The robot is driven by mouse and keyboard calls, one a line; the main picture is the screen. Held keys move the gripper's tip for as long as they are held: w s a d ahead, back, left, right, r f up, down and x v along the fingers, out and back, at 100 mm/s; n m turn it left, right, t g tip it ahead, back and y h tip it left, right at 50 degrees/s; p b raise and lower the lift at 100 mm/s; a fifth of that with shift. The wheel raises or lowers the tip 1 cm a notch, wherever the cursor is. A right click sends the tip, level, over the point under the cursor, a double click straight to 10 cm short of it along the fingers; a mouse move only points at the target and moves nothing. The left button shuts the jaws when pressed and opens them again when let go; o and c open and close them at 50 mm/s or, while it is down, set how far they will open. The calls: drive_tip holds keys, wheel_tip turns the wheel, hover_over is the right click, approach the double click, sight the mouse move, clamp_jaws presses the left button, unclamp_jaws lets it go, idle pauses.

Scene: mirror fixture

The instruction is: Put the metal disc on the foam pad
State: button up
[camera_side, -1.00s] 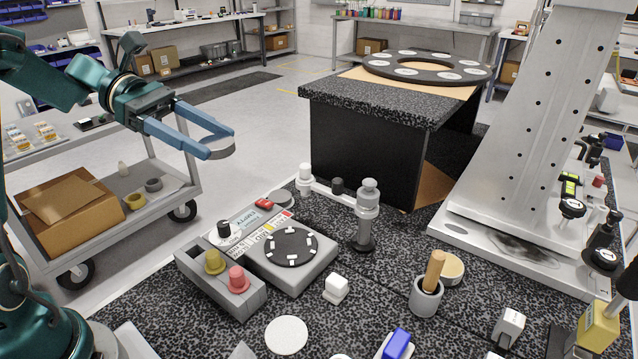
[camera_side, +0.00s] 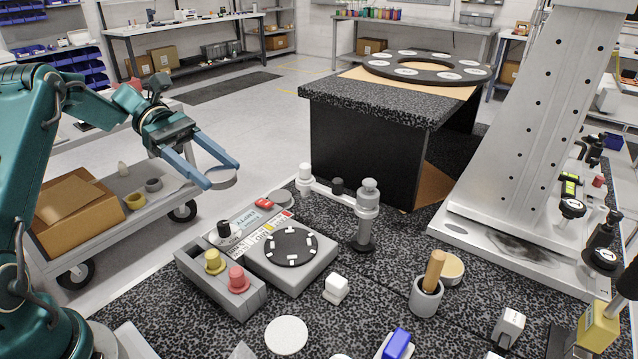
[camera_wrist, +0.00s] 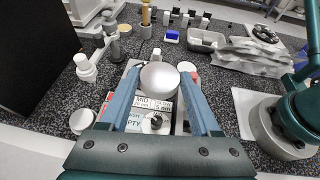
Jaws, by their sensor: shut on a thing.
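The metal disc (camera_side: 222,178) is a thin, shiny round plate. My gripper (camera_side: 221,175) is shut on it, with the disc between the two blue fingertips, in the air above the left side of the bench. In the wrist view the disc (camera_wrist: 159,76) sits between the finger ends and hides part of what is below. A flat, pale round pad (camera_side: 286,335) lies on the speckled bench at the front; it looks like the foam pad, though its material is hard to tell. The disc is well apart from it.
A grey block with a black dial (camera_side: 290,247) and a holder with yellow and red knobs (camera_side: 220,285) stand between disc and pad. A grey post (camera_side: 366,215), a small white block (camera_side: 336,288) and a cup with a wooden handle (camera_side: 427,297) stand nearby.

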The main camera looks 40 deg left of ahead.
hover_over(282, 240)
wheel_tip(282, 240, down, 7)
drive_tip(key=shift+s+r, duration=0.1)
drive_tip(key=shift+r, duration=0.05)
drive_tip(key=shift+f, duration=1.8)
drive_tip(key=shift+f, duration=0.2)
drive_tip(key=o, duration=1.4)
